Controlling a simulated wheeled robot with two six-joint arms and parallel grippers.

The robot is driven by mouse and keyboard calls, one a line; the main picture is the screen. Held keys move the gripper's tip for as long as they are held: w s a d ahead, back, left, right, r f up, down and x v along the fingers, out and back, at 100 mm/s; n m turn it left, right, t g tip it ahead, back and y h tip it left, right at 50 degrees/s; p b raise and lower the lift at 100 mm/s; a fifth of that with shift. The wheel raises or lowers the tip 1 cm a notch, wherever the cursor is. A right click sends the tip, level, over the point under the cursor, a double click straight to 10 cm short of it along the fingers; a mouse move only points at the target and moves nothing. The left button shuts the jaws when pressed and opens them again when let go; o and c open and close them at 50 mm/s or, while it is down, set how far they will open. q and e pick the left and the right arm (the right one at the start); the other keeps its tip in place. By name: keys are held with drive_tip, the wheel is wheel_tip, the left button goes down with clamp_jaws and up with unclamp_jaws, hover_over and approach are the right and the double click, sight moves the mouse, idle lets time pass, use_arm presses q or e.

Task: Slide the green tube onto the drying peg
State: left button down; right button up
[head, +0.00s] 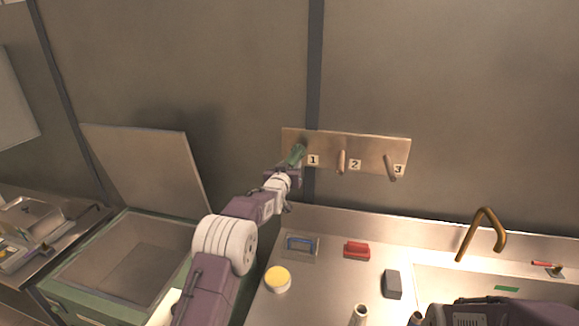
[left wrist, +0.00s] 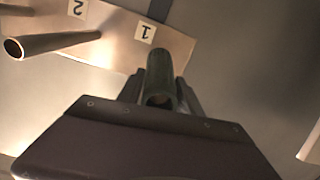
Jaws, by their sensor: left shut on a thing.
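The green tube (head: 298,154) is held in my left gripper (head: 290,170), in front of the left end of the peg plate, beside label 1. In the left wrist view the tube (left wrist: 160,72) sits between the fingers of my left gripper (left wrist: 162,92), and its near open end looks brownish inside. The metal plate (head: 374,145) has a peg at label 2 (head: 341,161) and a peg at label 3 (head: 390,168). No bare peg shows at label 1; the tube covers that spot. I cannot tell whether the tube is around a peg. My right gripper is out of view.
Below the plate, the counter holds a blue-handled item (head: 300,243), a red block (head: 357,250), a grey block (head: 393,284), a yellow-topped round container (head: 277,279) and an upright tube (head: 359,314). A brass tap (head: 486,225) stands right. An open chest (head: 130,265) is left.

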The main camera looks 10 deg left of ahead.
use_arm(q)
drive_tip(key=shift+w+f+p, duration=0.15)
drive_tip(key=shift+w+p, duration=0.7)
drive_tip(key=shift+w, duration=0.45)
drive_tip(key=shift+w, duration=0.15)
drive_tip(key=c, duration=0.7)
unclamp_jaws()
